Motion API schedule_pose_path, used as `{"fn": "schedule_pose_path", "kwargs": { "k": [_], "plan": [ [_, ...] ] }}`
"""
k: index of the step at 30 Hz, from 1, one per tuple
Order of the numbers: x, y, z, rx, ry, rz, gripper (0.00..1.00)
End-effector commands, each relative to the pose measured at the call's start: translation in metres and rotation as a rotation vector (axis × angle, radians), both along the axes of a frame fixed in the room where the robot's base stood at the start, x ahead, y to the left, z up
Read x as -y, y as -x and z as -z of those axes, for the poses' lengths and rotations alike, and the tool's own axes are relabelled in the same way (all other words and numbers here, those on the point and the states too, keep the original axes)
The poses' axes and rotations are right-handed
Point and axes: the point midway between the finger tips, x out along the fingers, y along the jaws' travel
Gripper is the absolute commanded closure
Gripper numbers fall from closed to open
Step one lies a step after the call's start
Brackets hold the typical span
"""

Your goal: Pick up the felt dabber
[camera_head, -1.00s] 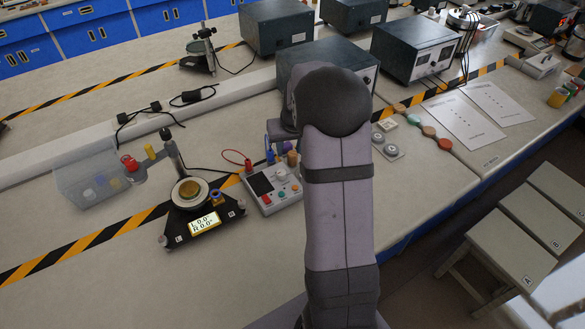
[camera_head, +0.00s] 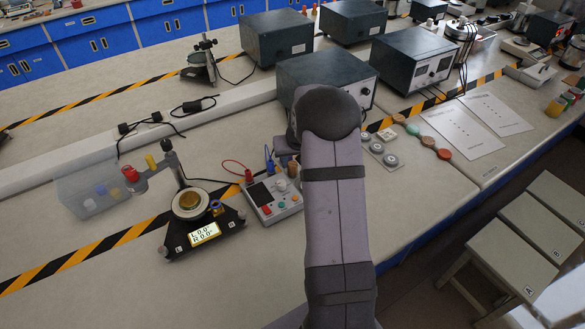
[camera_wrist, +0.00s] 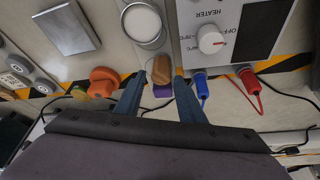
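A small piece with a rounded tan-brown top (camera_wrist: 162,68) and a purple part (camera_wrist: 162,90) stands between my fingertips in the wrist view. It looks like the felt dabber, though its shape is partly unclear. In the head view a tan cylinder (camera_head: 293,168) shows at the back edge of the control box and seems to be the same piece. My gripper (camera_wrist: 161,80) is open, with one finger on each side of it and narrow gaps visible. In the head view my arm hides most of the gripper.
The white control box (camera_wrist: 228,35) with blue (camera_wrist: 201,88) and red (camera_wrist: 247,80) plugs is close on the right. An orange knobbed piece (camera_wrist: 103,80) and a round metal-rimmed container (camera_wrist: 145,22) are near the left finger. A balance stand (camera_head: 190,205) is farther left.

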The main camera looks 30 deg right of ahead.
Motion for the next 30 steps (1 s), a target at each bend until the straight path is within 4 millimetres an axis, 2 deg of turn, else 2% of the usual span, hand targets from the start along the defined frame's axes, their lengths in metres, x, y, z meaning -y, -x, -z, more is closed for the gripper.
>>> {"fn": "schedule_pose_path", "kwargs": {
  "k": [10, 20, 24, 30],
  "plan": [
    [0.002, -0.011, 0.031, -0.001, 0.000, -0.001, 0.64],
    [0.003, -0.013, 0.034, 0.000, 0.000, -0.001, 0.64],
    [0.003, -0.013, 0.034, 0.000, 0.000, -0.001, 0.95],
    [0.003, -0.013, 0.034, 0.001, 0.000, 0.000, 0.96]
  ]
}}
